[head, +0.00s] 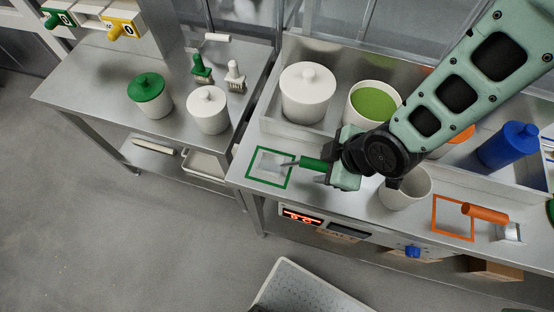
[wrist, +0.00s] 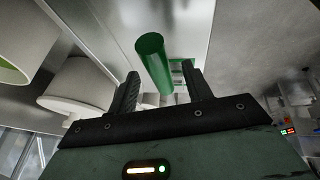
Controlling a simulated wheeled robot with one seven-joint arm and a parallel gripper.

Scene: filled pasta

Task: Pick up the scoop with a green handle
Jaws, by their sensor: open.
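The scoop with a green handle (head: 313,164) lies at the left end of the steel counter, its metal part over the green square outline (head: 254,179). My gripper (head: 328,170) is at the right end of the handle in the head view. In the wrist view the green handle (wrist: 152,62) shows as a cylinder between the two spread fingers of my gripper (wrist: 160,75). The fingers are open and nothing is gripped. Whether a finger touches the handle I cannot tell. The far end of the scoop is hidden in the wrist view.
A white lidded pot (head: 307,97) and a pot with green contents (head: 374,102) stand behind in a tray. A white container (head: 405,188) stands close to the right of my gripper. An orange-handled scoop (head: 486,213) and a blue bottle (head: 507,146) are farther right.

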